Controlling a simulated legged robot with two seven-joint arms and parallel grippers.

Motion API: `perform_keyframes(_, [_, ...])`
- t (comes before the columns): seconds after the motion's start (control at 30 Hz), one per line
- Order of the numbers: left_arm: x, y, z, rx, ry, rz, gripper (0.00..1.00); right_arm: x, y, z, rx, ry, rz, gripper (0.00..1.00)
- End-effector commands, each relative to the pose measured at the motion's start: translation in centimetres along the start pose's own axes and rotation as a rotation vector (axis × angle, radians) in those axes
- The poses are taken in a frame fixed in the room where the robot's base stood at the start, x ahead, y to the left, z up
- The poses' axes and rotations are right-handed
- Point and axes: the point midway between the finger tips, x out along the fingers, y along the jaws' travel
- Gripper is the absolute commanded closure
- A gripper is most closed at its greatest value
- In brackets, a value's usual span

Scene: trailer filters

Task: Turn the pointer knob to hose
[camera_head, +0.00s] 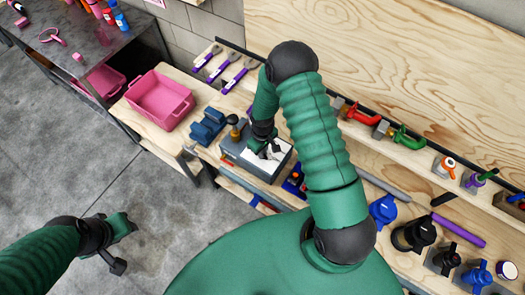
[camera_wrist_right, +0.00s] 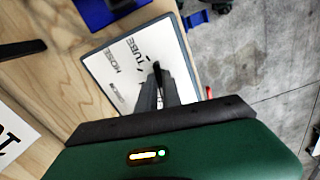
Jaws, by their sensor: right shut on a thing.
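A grey box with a white label face (camera_head: 280,158) stands on the wooden bench, below my right forearm. In the right wrist view its white face (camera_wrist_right: 115,75) carries the words HOSE and TUBE and a third word I cannot read clearly. My right gripper (camera_wrist_right: 168,92) is over this face and shut on the pointer knob (camera_wrist_right: 156,68). Only the knob's dark tip shows, near the word TUBE; the fingers hide the rest. My right gripper also shows in the head view (camera_head: 270,150). My left gripper (camera_head: 122,243) hangs over the floor, away from the bench.
A pink bin (camera_head: 160,98) and blue blocks (camera_head: 208,126) are left of the box. A blue and black item (camera_head: 294,182) is close on its right. Clamps and several fittings line the bench and shelf to the right. The grey floor (camera_head: 60,150) at left is clear.

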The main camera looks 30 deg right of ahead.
Motion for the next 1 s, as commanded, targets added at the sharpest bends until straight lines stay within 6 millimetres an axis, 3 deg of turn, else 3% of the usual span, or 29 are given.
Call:
perform_keyframes(0.47, [1.0,0.0,0.2,0.000,0.000,0.000,0.64,0.2,0.0,0.1,0.162,-0.003,0.001,1.00])
perform_keyframes(1.0, [3.0,0.0,0.7,0.000,0.000,0.000,0.64,0.3,-0.2,0.1,0.658,-0.004,0.001,1.00])
